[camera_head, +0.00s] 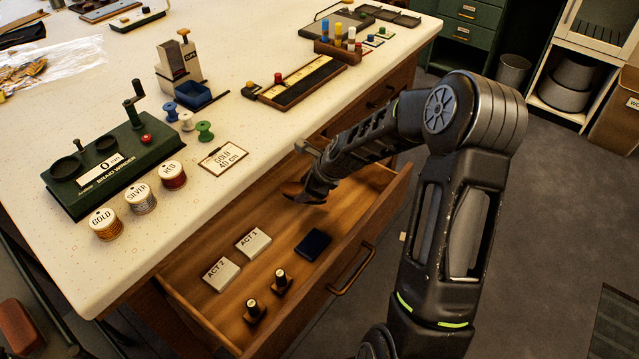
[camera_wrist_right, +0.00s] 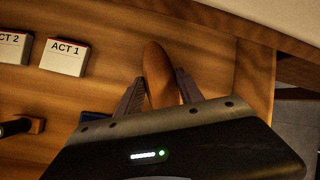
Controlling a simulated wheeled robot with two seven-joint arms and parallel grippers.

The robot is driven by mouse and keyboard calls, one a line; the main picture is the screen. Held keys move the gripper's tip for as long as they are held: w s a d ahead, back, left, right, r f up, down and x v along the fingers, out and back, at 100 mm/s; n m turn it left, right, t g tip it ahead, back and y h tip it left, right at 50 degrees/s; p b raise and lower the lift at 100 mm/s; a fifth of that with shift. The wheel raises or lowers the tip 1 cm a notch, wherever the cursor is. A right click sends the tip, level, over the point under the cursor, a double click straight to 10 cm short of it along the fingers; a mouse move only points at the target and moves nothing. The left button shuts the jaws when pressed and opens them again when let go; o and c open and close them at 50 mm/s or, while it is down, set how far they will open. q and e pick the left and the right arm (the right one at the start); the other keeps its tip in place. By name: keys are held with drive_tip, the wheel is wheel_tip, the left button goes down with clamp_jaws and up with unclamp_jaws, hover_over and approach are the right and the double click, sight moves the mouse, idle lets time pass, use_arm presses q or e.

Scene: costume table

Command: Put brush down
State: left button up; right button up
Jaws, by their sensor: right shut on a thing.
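My right gripper (camera_head: 308,192) reaches over the open wooden drawer (camera_head: 352,222), near its back end. In the right wrist view its two fingers (camera_wrist_right: 160,92) are closed on the brush (camera_wrist_right: 157,72), a brown, rounded piece standing out between them. The rest of the brush is hidden behind the gripper body. I cannot tell whether the brush touches the drawer floor. My left gripper is not in view.
The drawer holds white ACT 1 (camera_head: 253,242) and ACT 2 (camera_head: 221,274) boxes, a dark blue block (camera_head: 313,244) and two small dark-topped pieces (camera_head: 281,280). Spools, a green braid winder (camera_head: 110,165) and a GOLD 40 cm card (camera_head: 222,158) stand on the white tabletop above.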

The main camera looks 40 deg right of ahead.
drive_tip(key=d, duration=0.2)
drive_tip(key=w+d, duration=0.1)
drive_tip(key=d, duration=0.1)
drive_tip(key=w+d, duration=0.1)
drive_tip(key=d, duration=0.1)
drive_tip(key=shift+p, duration=0.3)
drive_tip(key=shift+s, duration=0.1)
drive_tip(key=shift+f+p, duration=0.3)
drive_tip(key=shift+f, duration=1.4)
drive_tip(key=o, duration=1.2)
drive_tip(key=shift+f, duration=0.1)
drive_tip(key=b+v, duration=0.1)
drive_tip(key=v, duration=1.1)
